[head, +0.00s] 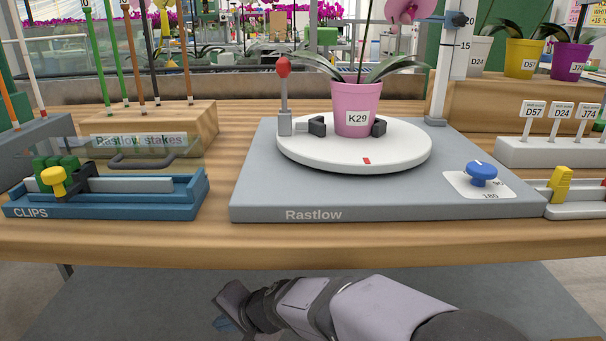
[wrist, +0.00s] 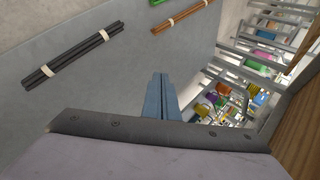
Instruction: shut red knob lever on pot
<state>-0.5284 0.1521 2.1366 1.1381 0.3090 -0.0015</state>
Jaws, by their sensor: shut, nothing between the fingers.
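The red knob lever (head: 283,69) stands upright on a grey post at the left edge of a white round turntable (head: 300,157). A pink pot (head: 357,105) labelled K29 stands on the turntable between two dark clamp jaws (head: 317,126). From this angle I cannot tell whether the jaws touch the pot. My gripper (head: 222,322) is low in front of the bench, well below and apart from the lever. In the wrist view its blue fingers (wrist: 164,97) are together with nothing between them. The lever and pot are not in the wrist view.
The turntable sits on a grey Rastlow base (head: 400,204) with a blue knob (head: 481,173) at right. A blue clips tray (head: 130,205) and a wooden stakes block (head: 160,125) stand at left. A tall white post (head: 447,70) rises behind right. Labels in a white rack (head: 545,152) are at right.

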